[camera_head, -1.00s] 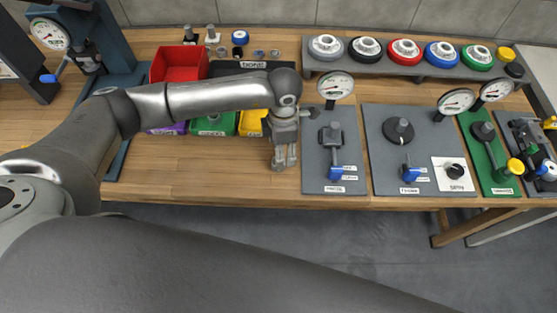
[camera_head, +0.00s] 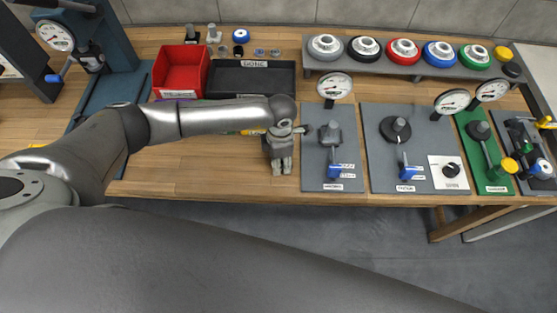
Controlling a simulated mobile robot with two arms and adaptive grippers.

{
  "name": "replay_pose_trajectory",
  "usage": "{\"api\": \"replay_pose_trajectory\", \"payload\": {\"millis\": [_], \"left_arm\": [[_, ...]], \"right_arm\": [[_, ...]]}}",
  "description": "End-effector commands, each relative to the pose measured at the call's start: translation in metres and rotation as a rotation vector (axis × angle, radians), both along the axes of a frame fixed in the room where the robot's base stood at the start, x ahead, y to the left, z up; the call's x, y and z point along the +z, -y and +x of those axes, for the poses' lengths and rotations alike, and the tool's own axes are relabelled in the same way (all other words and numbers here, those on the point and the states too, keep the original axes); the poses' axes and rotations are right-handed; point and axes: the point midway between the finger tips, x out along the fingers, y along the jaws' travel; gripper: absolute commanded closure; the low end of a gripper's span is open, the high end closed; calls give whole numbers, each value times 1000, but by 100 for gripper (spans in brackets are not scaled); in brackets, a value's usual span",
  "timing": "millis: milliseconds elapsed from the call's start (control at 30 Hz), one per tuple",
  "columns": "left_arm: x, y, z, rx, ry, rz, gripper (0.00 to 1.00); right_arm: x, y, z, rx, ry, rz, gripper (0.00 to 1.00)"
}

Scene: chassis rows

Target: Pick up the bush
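My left gripper (camera_head: 281,166) hangs over the front part of the wooden bench, left of the first grey fixture plate. Its fingers point toward the bench's front edge; the gap between them is too small to judge. No bush shows in it. Small parts stand at the back of the bench: two grey pegs (camera_head: 191,34) (camera_head: 212,34), a blue-and-white ring (camera_head: 240,36) and small metal rings (camera_head: 259,53) (camera_head: 275,53). I cannot tell which one is the bush. My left gripper is well in front of them. My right gripper is out of view.
A red bin (camera_head: 181,61) and a black tray (camera_head: 290,82) marked DONE lie behind my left arm. Coloured wheels (camera_head: 404,49) sit on a raised grey rack. Fixture plates (camera_head: 346,116) with gauges and levers fill the right. A blue press (camera_head: 108,38) stands at left.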

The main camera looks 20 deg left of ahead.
Motion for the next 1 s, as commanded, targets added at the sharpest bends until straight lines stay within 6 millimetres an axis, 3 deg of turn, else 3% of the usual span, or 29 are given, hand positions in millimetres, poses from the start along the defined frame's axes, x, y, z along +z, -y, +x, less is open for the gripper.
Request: {"api": "replay_pose_trajectory", "payload": {"millis": [33, 267, 667, 833, 1000], "left_arm": [[0, 0, 0, 0, 0, 0, 64], [0, 0, 0, 0, 0, 0, 92], [8, 0, 1, 0, 2, -2, 92], [29, 0, 2, -1, 6, -2, 92], [53, 6, -19, -5, 3, -3, 92]], "right_arm": [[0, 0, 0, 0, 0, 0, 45], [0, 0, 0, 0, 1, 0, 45], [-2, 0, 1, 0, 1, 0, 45], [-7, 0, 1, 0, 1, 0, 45], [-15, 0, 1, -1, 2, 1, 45]]}}
